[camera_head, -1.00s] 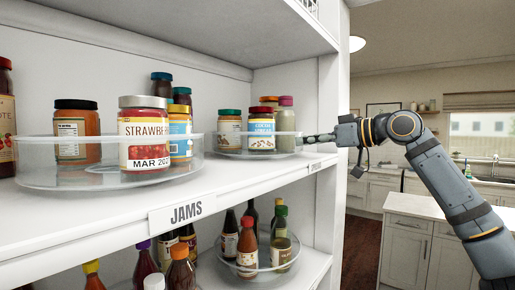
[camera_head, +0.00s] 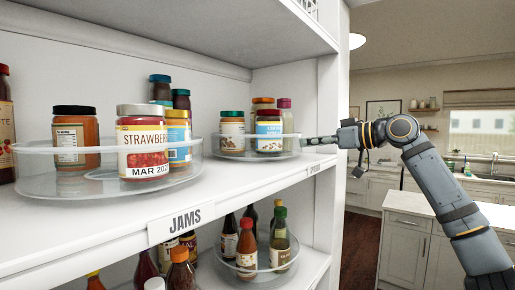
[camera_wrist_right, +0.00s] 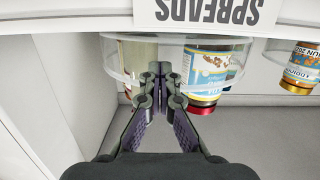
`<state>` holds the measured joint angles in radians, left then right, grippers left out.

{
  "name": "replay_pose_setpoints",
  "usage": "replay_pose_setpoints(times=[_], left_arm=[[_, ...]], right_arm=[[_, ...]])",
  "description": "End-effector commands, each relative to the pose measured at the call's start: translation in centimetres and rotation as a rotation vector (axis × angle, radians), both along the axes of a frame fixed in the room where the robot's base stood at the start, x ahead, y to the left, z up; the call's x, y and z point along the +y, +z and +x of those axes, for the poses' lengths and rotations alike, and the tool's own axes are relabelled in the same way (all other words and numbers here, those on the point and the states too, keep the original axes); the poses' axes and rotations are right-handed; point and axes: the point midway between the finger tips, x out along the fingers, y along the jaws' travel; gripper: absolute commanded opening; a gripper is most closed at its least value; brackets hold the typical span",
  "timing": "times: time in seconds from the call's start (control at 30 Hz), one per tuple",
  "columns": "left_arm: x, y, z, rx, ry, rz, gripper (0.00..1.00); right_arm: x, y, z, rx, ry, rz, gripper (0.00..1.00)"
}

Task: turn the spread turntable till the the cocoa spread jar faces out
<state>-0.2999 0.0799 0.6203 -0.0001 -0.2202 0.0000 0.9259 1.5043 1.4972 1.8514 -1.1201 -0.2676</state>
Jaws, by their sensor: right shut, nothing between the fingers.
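The clear spread turntable (camera_head: 225,153) stands at the far right end of the middle shelf. It also shows in the right wrist view (camera_wrist_right: 115,62), upside down. A jar with a red lid and blue-and-white label (camera_head: 268,132) stands at its front, and shows in the wrist view (camera_wrist_right: 212,70). Its label is too small to read surely, so I cannot tell which is the cocoa spread jar. A green-lidded jar (camera_head: 231,130) stands left of it; others are partly hidden behind. My right gripper (camera_head: 306,142) is shut and empty at the turntable's rim; contact is unclear. My left gripper is not in view.
The jams turntable (camera_head: 60,187) with several jars stands to the left on the same shelf. A shelf side post (camera_head: 327,110) stands close to my right gripper. Bottles stand on the shelf below. The shelf front between the turntables is mostly bare.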

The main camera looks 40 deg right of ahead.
Motion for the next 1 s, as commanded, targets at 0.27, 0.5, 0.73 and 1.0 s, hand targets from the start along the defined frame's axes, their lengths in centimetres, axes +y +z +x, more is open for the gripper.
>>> replay_pose_setpoints(times=[0.27,0.5,0.73,1.0], left_arm=[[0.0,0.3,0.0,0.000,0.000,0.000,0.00],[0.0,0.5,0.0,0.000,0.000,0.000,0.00],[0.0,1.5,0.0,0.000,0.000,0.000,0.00],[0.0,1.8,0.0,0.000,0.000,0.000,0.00]], right_arm=[[-0.6,-0.1,0.3,0.001,0.002,0.000,0.00],[-0.7,0.0,0.4,0.001,0.002,0.001,0.00],[-1.7,0.2,1.1,0.001,0.003,0.002,0.00],[-2.4,0.0,1.5,0.001,0.002,0.000,0.00]])
